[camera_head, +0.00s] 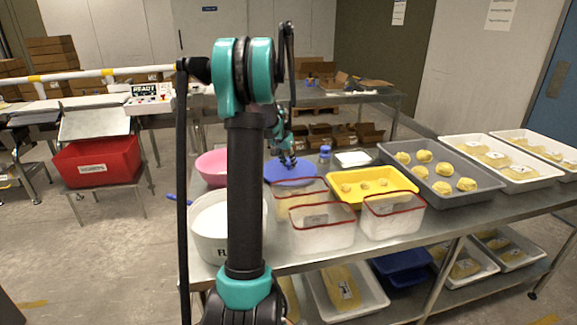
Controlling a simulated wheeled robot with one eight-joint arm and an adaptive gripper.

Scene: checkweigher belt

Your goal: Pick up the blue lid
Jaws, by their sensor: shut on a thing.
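The blue lid (303,172) is a round flat disc at the back of the metal table, behind the clear red-rimmed containers. My gripper (287,162) is at the lid, pointing down at its upper left part. It is shut on the lid; the fingertips are small and dark in this view. I cannot tell whether the lid is raised off the table. My own arm covers part of the scene left of the lid.
A pink bowl (210,167) is left of the lid and a yellow tray (340,199) of dough pieces right of it. Clear containers (322,238) and a white tub (208,225) stand in front.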

